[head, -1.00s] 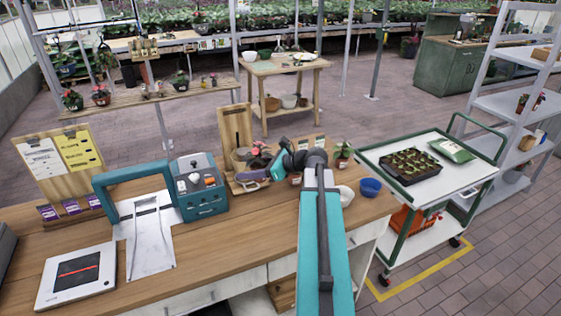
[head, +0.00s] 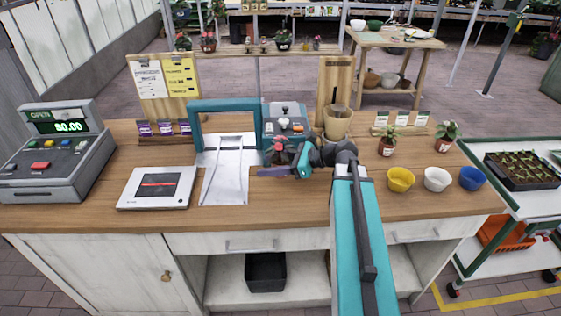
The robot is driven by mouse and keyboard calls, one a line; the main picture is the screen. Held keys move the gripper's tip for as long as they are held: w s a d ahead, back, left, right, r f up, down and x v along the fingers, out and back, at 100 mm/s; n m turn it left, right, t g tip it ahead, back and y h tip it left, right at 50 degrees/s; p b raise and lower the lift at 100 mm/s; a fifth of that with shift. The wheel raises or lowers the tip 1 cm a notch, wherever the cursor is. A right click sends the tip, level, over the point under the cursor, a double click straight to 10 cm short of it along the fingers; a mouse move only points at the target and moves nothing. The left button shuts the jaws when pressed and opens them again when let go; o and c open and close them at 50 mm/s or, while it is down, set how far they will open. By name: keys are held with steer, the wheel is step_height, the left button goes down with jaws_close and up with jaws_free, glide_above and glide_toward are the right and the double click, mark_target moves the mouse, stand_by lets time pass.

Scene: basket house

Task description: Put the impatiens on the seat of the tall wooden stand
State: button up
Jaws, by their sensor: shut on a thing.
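My gripper (head: 296,163) is above the wooden counter near its middle, shut on a small plant with red flowers that I take to be the impatiens (head: 280,156). The gripper hides much of it, and its pot is hard to make out. The tall wooden stand (head: 336,75) has an upright board and rises at the back of the counter, to the right of and behind my gripper. A tan pot (head: 338,123) with a handle sticking out is in front of the board. The stand's seat is largely hidden by this pot and my arm.
A teal-framed device (head: 223,108) with a metal plate stands left of my gripper. Two potted plants (head: 388,142) (head: 447,131) and yellow, white and blue bowls (head: 401,179) are to the right. A cash register (head: 50,150) is far left.

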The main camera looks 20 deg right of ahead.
steer(key=shift+a+f+b, duration=0.35)
steer(key=shift+f+b, duration=0.05)
steer(key=shift+f, duration=0.3)
steer(key=shift+a+f+b, duration=0.3)
steer(key=shift+f+b, duration=0.1)
steer(key=shift+f, duration=0.25)
steer(key=shift+s, duration=0.1)
